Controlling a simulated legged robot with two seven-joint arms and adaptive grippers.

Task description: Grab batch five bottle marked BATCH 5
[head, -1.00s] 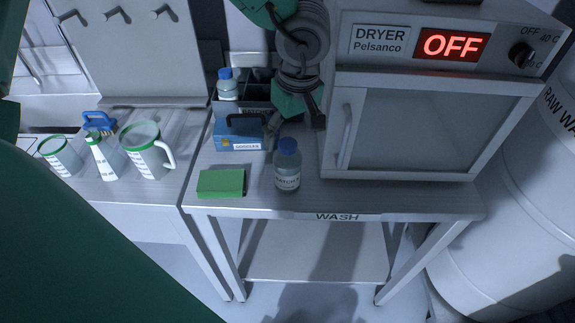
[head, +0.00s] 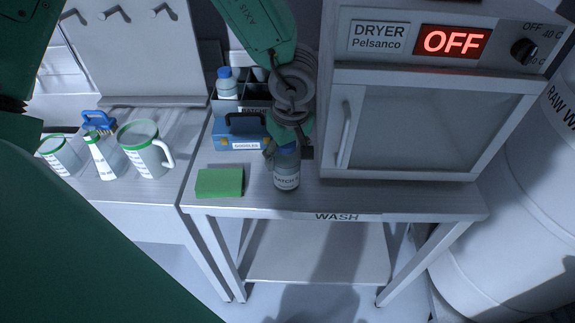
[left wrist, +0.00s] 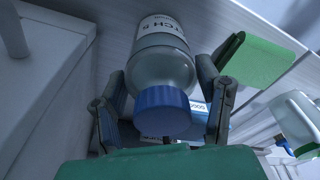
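The bottle marked BATCH 5 (head: 287,177) stands upright on the wash table near its front edge, with a clear body, white label and blue cap. In the left wrist view the bottle (left wrist: 163,65) appears upside down, its label partly cut off and reading "TCH 5". My left gripper (head: 284,150) is over the bottle's top and hides part of the cap in the head view. In the left wrist view the open fingers (left wrist: 162,108) stand on either side of the blue cap and shoulder, with gaps visible. My right gripper is not seen.
A green block (head: 219,182) lies just left of the bottle. A blue box (head: 238,134) and a crate with another blue-capped bottle (head: 228,85) stand behind. The dryer (head: 415,130) stands close on the right.

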